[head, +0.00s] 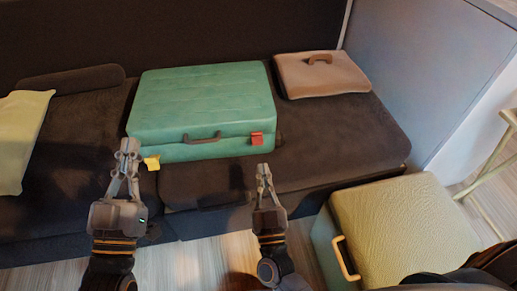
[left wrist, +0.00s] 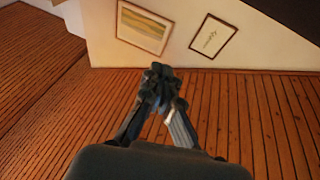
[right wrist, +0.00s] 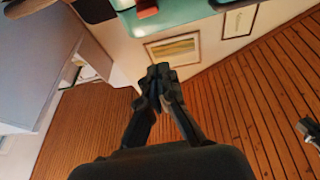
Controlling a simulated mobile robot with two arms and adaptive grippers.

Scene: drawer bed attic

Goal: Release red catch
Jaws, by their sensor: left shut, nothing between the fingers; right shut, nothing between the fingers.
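A green suitcase (head: 200,98) lies flat on the dark seat, with its handle (head: 202,138) on the front side. The red catch (head: 257,138) is on its front face at the right; a red piece also shows at the top of the right wrist view (right wrist: 147,8). A yellow catch (head: 152,162) is at the front left, beside my left gripper. My left gripper (head: 130,146) is shut and empty in front of the suitcase's left end. My right gripper (head: 264,168) is shut and empty, in front of and below the red catch, apart from it in the picture.
A brown case (head: 322,74) lies on the seat at the back right. A cream-topped box (head: 400,228) stands on the floor at the right. A pale yellow cushion (head: 22,138) is at the far left. A grey panel (head: 425,70) bounds the seat's right side.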

